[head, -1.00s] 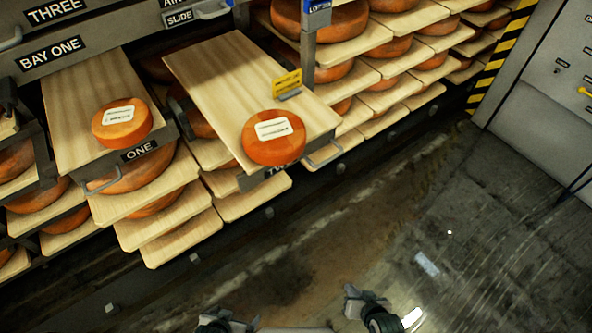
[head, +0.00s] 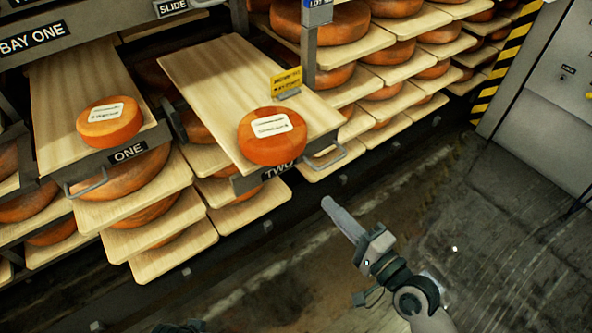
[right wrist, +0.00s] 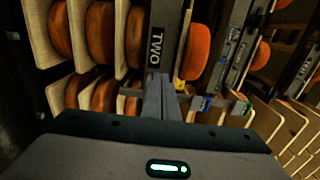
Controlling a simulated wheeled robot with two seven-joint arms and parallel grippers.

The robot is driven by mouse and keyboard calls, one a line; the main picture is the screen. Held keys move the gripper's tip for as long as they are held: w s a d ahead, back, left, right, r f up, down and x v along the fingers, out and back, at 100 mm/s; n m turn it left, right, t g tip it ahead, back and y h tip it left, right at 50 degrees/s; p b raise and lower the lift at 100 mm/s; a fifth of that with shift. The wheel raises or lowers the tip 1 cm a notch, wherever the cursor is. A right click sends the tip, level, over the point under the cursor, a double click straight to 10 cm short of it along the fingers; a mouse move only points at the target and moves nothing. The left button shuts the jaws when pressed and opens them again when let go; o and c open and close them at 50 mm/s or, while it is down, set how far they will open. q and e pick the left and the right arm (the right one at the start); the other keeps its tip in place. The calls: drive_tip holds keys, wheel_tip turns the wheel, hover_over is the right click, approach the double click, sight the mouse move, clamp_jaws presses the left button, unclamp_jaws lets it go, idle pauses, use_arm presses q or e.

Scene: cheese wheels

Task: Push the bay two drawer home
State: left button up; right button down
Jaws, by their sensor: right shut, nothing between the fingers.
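The bay two drawer (head: 212,78) is a pale wooden board that sticks out of the rack. Its dark front carries a TWO label (head: 284,169) and a grey handle (head: 328,158) at the right end. An orange cheese wheel (head: 272,148) with a white label sits near its front. My right gripper (head: 332,205) is shut and empty, in front of and below the drawer front, apparently apart from it. In the right wrist view its fingers (right wrist: 160,95) point at the drawer front with the TWO label (right wrist: 155,48). Only a dark bit of my left gripper (head: 180,327) shows at the bottom edge.
Drawer ONE (head: 75,85) also sticks out at left, with a cheese wheel (head: 109,122) on it. A yellow tag (head: 287,80) stands by drawer two's right edge, near a grey post (head: 309,55). Shelves of cheese lie around and below. The floor (head: 400,215) at right is clear.

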use_arm(q)
drive_tip(key=shift+x, duration=0.85)
use_arm(e)
drive_tip(key=x, duration=1.4)
drive_tip(key=shift+w+f, duration=0.1)
